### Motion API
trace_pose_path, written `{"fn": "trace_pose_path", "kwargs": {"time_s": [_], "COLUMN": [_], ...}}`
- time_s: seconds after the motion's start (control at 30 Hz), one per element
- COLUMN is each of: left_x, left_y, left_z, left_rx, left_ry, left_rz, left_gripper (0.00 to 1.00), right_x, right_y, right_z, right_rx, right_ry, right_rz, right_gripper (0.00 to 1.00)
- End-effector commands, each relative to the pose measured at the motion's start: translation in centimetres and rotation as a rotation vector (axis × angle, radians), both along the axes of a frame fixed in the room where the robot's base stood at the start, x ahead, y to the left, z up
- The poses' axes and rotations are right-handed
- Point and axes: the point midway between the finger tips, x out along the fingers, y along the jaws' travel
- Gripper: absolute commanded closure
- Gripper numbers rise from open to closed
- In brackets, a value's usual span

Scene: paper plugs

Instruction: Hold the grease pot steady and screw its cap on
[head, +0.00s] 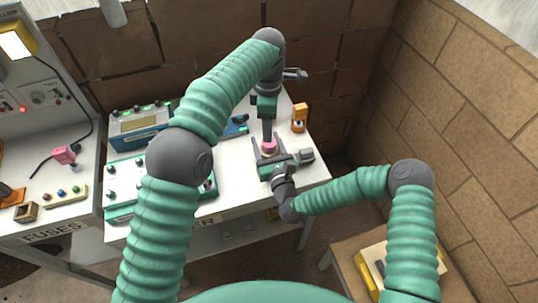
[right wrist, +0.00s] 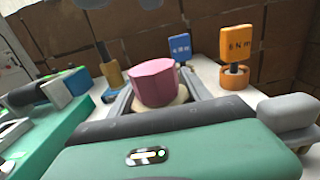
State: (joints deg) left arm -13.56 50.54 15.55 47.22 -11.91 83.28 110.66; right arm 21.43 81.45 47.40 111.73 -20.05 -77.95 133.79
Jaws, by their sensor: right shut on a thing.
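The pink faceted cap (head: 268,146) sits on top of the pale grease pot; it also shows in the right wrist view (right wrist: 153,83), with the cream rim of the pot (right wrist: 176,103) below it. My right gripper (head: 269,150) comes in from the front and is shut on the pot, one grey finger on each side. My left gripper (head: 267,132) points down from above, over the cap. The pot's lower body is hidden by my right gripper.
An orange tool in a round holder (head: 299,117) stands behind right of the pot. A blue-labelled tool (right wrist: 180,48) stands behind the cap. Green and blue instrument boxes (head: 140,127) fill the left of the white table. The brick wall closes off the back.

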Motion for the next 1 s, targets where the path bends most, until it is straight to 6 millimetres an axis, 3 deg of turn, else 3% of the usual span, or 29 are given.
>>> {"fn": "trace_pose_path", "kwargs": {"time_s": [0.27,0.5,0.7,1.0], "left_x": [0.0,-0.1,0.0,0.0], "left_y": [0.0,0.0,0.0,0.0], "left_z": [-1.2,-5.3,-7.6,-8.0], "left_rx": [0.001,0.000,0.000,0.000], "left_ry": [0.003,0.003,0.000,0.000], "left_rz": [-0.003,-0.003,-0.003,-0.003], "left_gripper": [0.40,0.40,0.40,0.40], "right_x": [0.0,0.0,0.0,0.0], "right_y": [0.0,0.0,0.0,0.0], "right_z": [0.0,0.0,0.0,0.0], "right_rx": [0.000,0.000,0.000,0.000], "right_ry": [0.001,0.000,0.001,0.001], "right_rz": [0.001,0.001,0.001,0.000], "right_gripper": [1.00,1.00,1.00,1.00]}}
